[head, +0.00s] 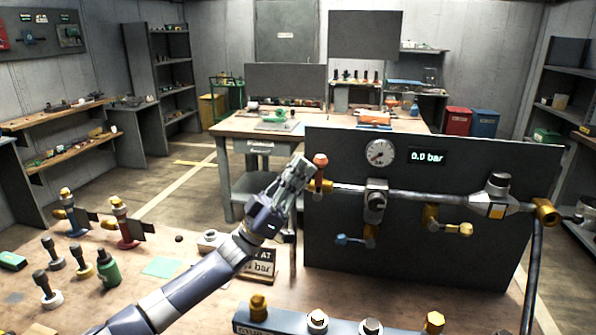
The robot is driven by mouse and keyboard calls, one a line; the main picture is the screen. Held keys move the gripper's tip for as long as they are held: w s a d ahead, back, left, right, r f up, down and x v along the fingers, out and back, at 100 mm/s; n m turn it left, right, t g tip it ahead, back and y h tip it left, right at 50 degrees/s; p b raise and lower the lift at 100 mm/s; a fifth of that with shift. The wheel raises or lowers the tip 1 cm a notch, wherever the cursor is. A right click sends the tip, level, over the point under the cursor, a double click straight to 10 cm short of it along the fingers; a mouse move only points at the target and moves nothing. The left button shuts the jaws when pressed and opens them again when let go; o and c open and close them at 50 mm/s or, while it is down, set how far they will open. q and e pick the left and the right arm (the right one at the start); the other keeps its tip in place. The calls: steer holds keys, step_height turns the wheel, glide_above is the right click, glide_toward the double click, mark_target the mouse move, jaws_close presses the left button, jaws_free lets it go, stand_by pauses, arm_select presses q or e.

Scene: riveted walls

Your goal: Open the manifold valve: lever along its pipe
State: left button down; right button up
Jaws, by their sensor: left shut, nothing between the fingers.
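A dark upright panel (420,260) carries a horizontal pipe (350,189). At the pipe's left end a brass valve body (325,187) has a lever with an orange tip (320,159) that stands up, across the pipe. My left gripper (303,168) is shut and empty just left of this lever; I cannot tell whether it touches it. Below the pipe are a blue-handled lever (348,240) and a yellow one (455,228). The round gauge (380,152) sits beside a display (427,157) reading 0.0 bar. My right gripper is not in view.
A grey block with several fittings (280,321) lies at the bench's front edge.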

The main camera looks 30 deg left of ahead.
arm_select(q)
steer(key=w+d+f+m+g+y+p, duration=0.1)
steer(key=w+d+f+m+g+p, duration=0.1)
steer(key=d+m+g+p, duration=0.4)
steer(key=shift+w+d+f+m+g+p, duration=0.25)
steer(key=shift+d+f+m+g+p, duration=0.2)
steer(key=shift+d+g+p, duration=1)
steer(key=shift+d+t+b, duration=0.35)
steer(key=shift+d+b, duration=0.1)
steer(key=shift+b, duration=0.05)
